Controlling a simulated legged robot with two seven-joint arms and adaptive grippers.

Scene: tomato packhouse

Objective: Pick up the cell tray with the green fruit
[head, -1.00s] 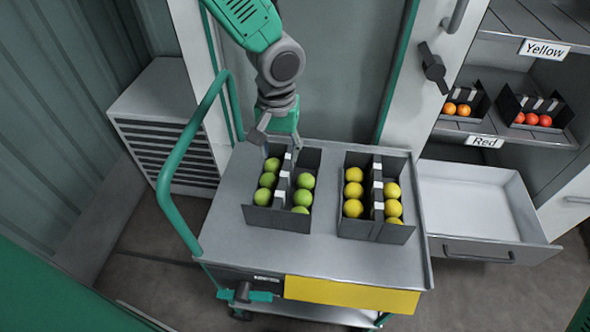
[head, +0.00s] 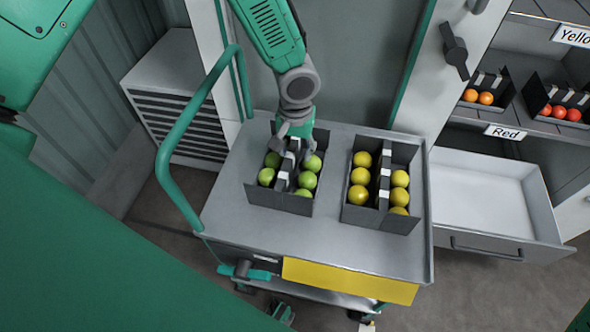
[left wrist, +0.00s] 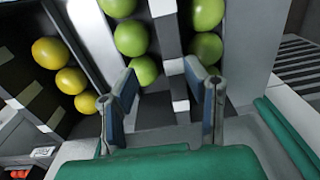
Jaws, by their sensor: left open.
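The cell tray with the green fruit (head: 278,199) is a dark grey box on the left half of the cart top, with green fruit on both sides of a raised middle divider. My left gripper (head: 295,142) is over the far end of this tray, open, pointing down. In the left wrist view its two fingers (left wrist: 163,88) stand apart on either side of the divider (left wrist: 166,32), with green fruit beyond them. I cannot tell whether the fingers touch the divider. My right gripper is not in view.
A matching tray with yellow fruit (head: 376,218) stands close to the right on the cart (head: 240,225). A green cart handle (head: 168,150) rises at the left. An open empty drawer (head: 485,200) and shelves with orange and red fruit are at the right.

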